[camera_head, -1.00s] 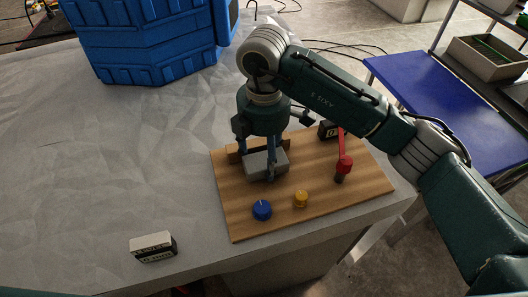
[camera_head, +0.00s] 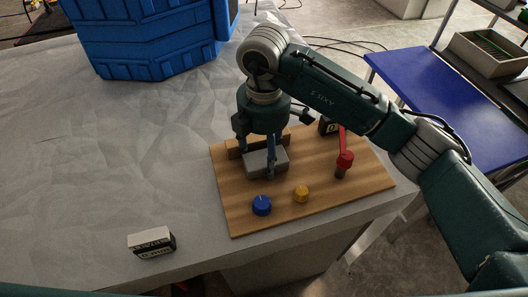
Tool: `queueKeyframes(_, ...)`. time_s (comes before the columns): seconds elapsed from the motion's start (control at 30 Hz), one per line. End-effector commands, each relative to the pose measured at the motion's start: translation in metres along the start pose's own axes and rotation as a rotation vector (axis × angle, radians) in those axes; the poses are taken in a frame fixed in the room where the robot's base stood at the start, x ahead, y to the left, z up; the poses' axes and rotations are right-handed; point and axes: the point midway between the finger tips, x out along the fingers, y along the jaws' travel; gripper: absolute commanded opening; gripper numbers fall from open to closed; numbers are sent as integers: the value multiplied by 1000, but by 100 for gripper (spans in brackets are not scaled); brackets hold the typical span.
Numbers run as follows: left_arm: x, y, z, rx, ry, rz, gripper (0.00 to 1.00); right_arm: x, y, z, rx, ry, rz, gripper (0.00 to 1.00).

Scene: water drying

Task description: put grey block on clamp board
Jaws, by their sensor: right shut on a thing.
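The grey block (camera_head: 264,163) is at the back left part of the wooden clamp board (camera_head: 237,213), in front of a wooden stop (camera_head: 236,146). My right gripper (camera_head: 257,163) points down from above and is shut on the grey block. The block looks low, at board height; I cannot tell whether it touches the board. A red clamp handle (camera_head: 344,159) stands on the board to the right of the block. A blue knob (camera_head: 262,205) and a yellow knob (camera_head: 301,194) are on the front part of the board. My left gripper does not show.
A small white and black box (camera_head: 152,242) lies on the grey table (camera_head: 100,170) at the front left. A blue crate (camera_head: 150,40) stands at the back left. A blue surface (camera_head: 440,110) is to the right. The table's middle left is clear.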

Motion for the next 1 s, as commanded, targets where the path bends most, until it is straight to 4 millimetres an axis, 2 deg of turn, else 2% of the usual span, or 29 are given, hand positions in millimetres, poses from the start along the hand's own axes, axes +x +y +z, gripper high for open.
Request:
queueKeyframes(0.03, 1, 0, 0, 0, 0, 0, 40, 1, 0, 0, 0, 0, 0, 62)
queueKeyframes(0.13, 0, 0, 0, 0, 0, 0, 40, 0, 0, 0, 0, 0, 1, 82)
queueKeyframes(0.57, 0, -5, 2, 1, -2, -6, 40, -4, 2, 0, 3, 0, 6, 82)
queueKeyframes(0.67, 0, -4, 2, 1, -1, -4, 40, -16, 2, 0, 3, 0, 8, 82)
queueKeyframes(1.0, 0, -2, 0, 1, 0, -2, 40, -88, 1, 0, 0, -2, 10, 82)
